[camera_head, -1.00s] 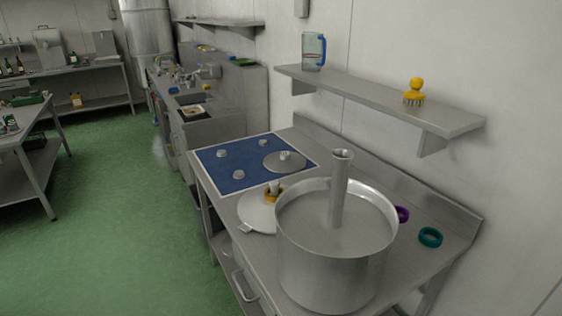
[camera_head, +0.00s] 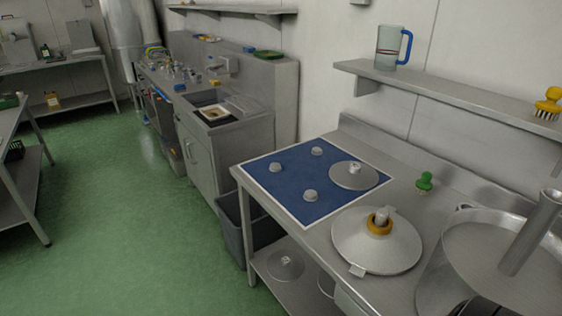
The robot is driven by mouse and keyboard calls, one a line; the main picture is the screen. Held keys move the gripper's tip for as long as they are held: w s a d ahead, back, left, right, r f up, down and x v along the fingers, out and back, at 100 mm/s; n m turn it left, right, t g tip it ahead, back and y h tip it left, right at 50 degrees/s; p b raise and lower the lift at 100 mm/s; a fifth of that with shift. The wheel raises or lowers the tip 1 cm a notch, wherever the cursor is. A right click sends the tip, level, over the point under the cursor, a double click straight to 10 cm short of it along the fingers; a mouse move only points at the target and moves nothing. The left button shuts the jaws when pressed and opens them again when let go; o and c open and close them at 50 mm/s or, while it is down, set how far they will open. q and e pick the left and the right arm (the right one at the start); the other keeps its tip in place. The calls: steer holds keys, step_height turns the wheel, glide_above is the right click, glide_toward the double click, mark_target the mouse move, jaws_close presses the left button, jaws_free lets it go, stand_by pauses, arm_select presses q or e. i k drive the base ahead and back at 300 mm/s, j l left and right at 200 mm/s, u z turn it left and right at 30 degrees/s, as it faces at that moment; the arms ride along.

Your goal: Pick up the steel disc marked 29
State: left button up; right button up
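A steel disc (camera_head: 354,175) with a small knob in its middle lies on the blue mat (camera_head: 280,185) on the steel bench. A larger steel disc (camera_head: 378,253) lies on the bench nearer to me, with an orange ring (camera_head: 379,223) around its central post and a small pale tag at its front edge. Another steel disc (camera_head: 285,265) lies on the shelf below the bench. I cannot read a number on any of them. Neither of my grippers is in view.
A big steel pot (camera_head: 460,235) with an upright tube stands at the right of the bench. A grey bin (camera_head: 233,240) stands on the floor at the bench's left end. The green floor at left is open.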

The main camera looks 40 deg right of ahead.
mark_target(349, 174)
steer(key=i+z, duration=0.15)
steer(key=i, duration=0.3)
steer(key=i+j+z, duration=0.15)
steer(key=i, duration=0.25)
steer(key=i+j+z, duration=0.1)
steer(key=i, duration=0.35)
steer(key=i+j+z, duration=0.15)
steer(key=i+j, duration=0.15)
steer(key=i, duration=0.1)
